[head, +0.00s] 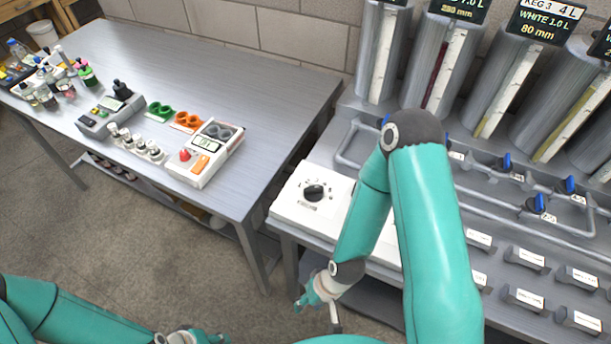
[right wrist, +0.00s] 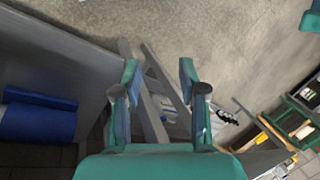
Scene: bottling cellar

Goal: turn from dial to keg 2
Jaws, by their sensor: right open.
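The black dial knob (head: 314,192) sits on a white box (head: 285,210) at the left end of the keg bench. Grey kegs stand at the back right. The one left of the KEG 3 sign (head: 546,22) has a dark red sight strip (head: 436,75); its sign's top is cut off, so its number is not readable. My right gripper (head: 318,302) hangs low in front of the bench edge, below and apart from the dial. In the right wrist view its fingers (right wrist: 161,85) are spread and empty. My left gripper (head: 205,338) is partly cut off at the bottom edge.
Pipes with blue valve handles (head: 506,163) run before the kegs, with several labelled blocks (head: 525,259) in front. The left steel table (head: 200,75) holds bottles, a control box (head: 105,115), green and orange rings and a meter (head: 205,152). Floor shows between the tables.

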